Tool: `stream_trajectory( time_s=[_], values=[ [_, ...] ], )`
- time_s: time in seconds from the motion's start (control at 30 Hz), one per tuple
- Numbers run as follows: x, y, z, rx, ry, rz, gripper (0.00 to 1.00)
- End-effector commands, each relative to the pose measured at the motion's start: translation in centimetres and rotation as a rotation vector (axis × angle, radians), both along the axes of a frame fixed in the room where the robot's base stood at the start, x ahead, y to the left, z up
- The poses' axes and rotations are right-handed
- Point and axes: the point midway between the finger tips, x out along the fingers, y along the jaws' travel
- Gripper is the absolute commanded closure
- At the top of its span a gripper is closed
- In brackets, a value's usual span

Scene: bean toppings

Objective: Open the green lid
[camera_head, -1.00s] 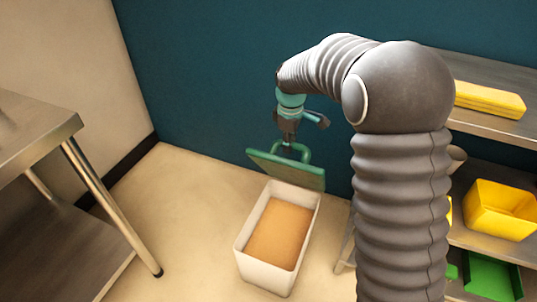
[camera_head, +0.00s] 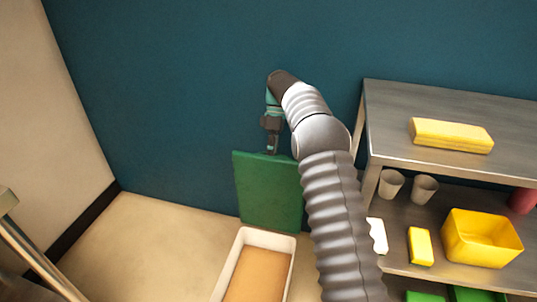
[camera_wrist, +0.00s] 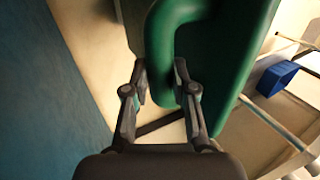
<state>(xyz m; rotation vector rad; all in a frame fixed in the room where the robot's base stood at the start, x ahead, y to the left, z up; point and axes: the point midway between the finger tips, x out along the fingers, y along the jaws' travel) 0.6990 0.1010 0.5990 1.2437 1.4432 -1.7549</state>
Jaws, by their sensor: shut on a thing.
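The green lid (camera_head: 262,190) stands nearly upright at the far end of the white bin (camera_head: 231,268), clear of the bin's opening. The bin holds a light brown fill (camera_head: 258,277), and its near end is cut off by the frame. My gripper (camera_head: 271,148) is at the lid's top edge. In the wrist view my gripper (camera_wrist: 161,80) is shut on the lid's curved green handle (camera_wrist: 163,38), with a finger on each side. The lid's panel (camera_wrist: 232,60) fills the upper right there. My arm hides part of the lid's right side in the head view.
A metal shelf (camera_head: 390,150) on the right carries a yellow block (camera_head: 451,135), two grey cups (camera_head: 391,183) and a yellow bin (camera_head: 481,240). A blue wall (camera_head: 190,90) is behind the lid. The floor left of the bin is clear.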

Motion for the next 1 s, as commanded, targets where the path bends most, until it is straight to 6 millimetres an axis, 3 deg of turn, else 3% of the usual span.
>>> stream_trajectory(
  time_s=[0.03, 0.53, 0.57, 0.63, 1.0],
  values=[
    [-0.05, -0.27, -0.88, -0.002, 0.019, 0.0, 1.0],
    [0.02, -0.52, -1.07, 0.002, 0.032, -0.003, 1.0],
    [0.02, -0.53, -1.07, 0.002, 0.032, -0.004, 0.69],
    [0.04, -0.52, -1.04, 0.003, 0.031, -0.003, 0.52],
    [0.05, -0.28, -0.44, 0.003, 0.02, -0.002, 0.49]
  ],
)
